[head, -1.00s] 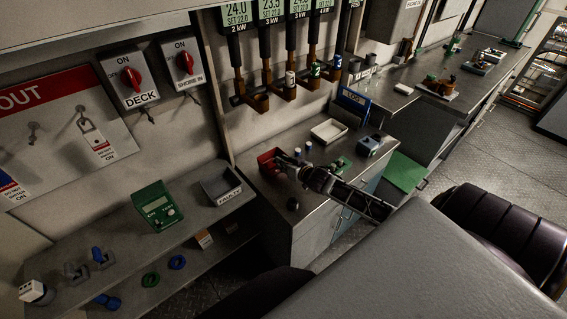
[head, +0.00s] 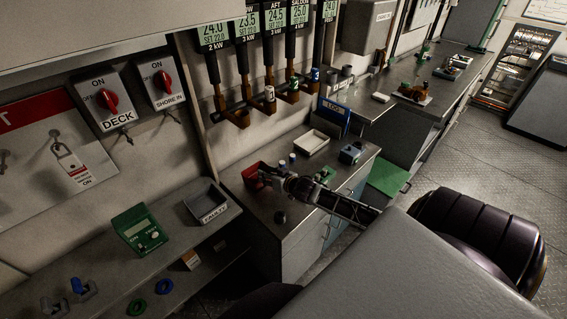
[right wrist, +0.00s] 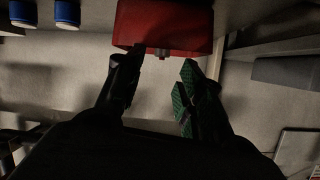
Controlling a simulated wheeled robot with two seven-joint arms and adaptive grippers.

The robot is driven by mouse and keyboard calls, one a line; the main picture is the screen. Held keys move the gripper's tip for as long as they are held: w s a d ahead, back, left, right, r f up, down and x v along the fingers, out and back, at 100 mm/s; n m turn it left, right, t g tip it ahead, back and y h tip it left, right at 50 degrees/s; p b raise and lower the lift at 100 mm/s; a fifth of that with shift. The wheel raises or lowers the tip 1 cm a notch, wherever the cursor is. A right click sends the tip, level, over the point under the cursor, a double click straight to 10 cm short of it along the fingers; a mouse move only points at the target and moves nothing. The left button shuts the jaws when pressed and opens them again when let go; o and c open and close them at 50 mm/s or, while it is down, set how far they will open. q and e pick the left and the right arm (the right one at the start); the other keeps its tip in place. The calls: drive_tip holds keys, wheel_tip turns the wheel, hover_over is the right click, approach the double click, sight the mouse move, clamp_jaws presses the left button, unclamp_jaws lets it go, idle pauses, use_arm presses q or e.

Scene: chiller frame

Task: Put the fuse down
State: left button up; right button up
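My right gripper (head: 268,177) is low over the metal counter, next to a small red bin (head: 252,179). In the right wrist view its fingers (right wrist: 158,85) are apart, with a green pad on one, and nothing shows clasped between them. The red bin (right wrist: 163,25) is just beyond the fingertips, with a small grey stub at its lower edge that I cannot identify. Two small white-and-blue cylinders (head: 292,158), which look like fuses, stand on the counter behind the gripper; they also show in the right wrist view (right wrist: 67,14). My left gripper is not in view.
A cream tray (head: 311,143), a blue-grey device (head: 350,154) and a dark round knob (head: 280,217) are on the counter. Brown holders with cylinders (head: 270,94) hang on the wall above.

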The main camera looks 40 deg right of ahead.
drive_tip(key=v, duration=1.2)
idle(0.8)
drive_tip(key=shift+d, duration=0.1)
idle(0.5)
drive_tip(key=shift+f, duration=0.15)
